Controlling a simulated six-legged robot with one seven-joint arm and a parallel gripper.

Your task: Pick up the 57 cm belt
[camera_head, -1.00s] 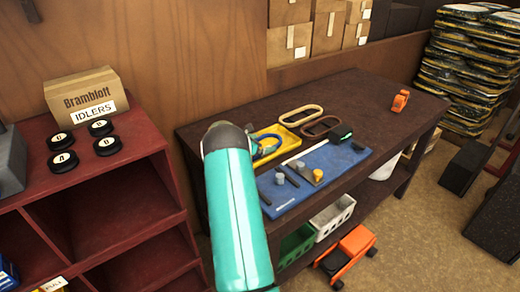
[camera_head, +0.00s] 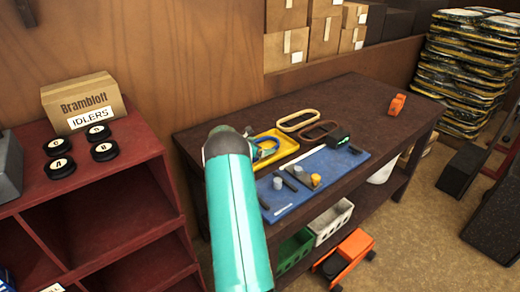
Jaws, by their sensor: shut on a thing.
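My gripper (camera_head: 257,148) is at the tray's left end, mostly hidden by my arm. It appears shut on the blue belt; the contact itself is not clear. A tan belt loop (camera_head: 299,113) and a brown belt loop (camera_head: 318,124) lie on the bench behind the tray. No length marking on any belt can be read.
An orange object (camera_head: 396,104) sits at right. A red shelf (camera_head: 110,190) with black idlers stands at left.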

